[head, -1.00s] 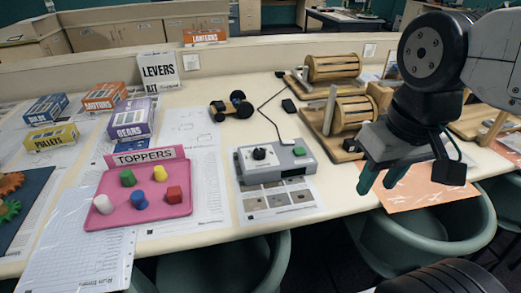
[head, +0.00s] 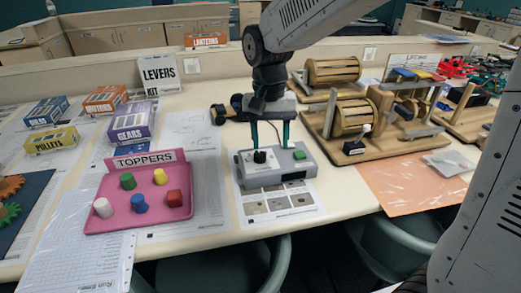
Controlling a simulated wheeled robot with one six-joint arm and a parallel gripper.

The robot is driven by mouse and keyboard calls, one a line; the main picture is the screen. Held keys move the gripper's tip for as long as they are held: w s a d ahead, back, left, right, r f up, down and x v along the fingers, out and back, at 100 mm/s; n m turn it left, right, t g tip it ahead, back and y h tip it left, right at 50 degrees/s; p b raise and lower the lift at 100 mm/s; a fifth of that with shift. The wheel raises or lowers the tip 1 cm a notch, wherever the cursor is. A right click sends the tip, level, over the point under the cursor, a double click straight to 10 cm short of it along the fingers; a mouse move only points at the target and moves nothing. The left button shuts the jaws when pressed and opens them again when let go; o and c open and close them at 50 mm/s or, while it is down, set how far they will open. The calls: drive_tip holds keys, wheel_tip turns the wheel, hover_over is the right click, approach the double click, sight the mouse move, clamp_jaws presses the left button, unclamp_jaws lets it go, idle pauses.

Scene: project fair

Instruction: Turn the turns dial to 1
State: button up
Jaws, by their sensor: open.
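The turns dial (head: 260,157), a black knob on a white disc, sits on top of a grey control box (head: 318,173) at the middle of the table. A green button (head: 299,154) is on the same box, to the right of the dial. My gripper (head: 270,146) points down above the box with its two teal fingers apart and nothing between them. The left fingertip is just above and behind the dial in the picture, and the right one is near the green button. The dial's markings are too small to read.
A pink toppers tray (head: 97,222) with several coloured pegs stands left of the box. Wooden winding machines (head: 345,150) stand close on the right. Kit boxes (head: 130,128) are at the left. A printed sheet (head: 247,221) lies under the box.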

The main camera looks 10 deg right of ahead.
sight(260, 154)
drive_tip(key=w+m, duration=0.1)
drive_tip(key=w+a, duration=0.1)
drive_tip(key=w, duration=0.1)
drive_tip(key=w+r+m, duration=0.1)
drive_tip(key=shift+w+a+m+t, duration=0.15)
drive_tip(key=shift+a+m+t, duration=0.15)
drive_tip(key=shift+t, duration=0.1)
drive_tip(key=shift+m, duration=0.3)
drive_tip(key=shift+f, duration=0.45)
wheel_tip(260, 154, down, 7)
drive_tip(key=shift+r, duration=0.1)
drive_tip(key=c, duration=1)
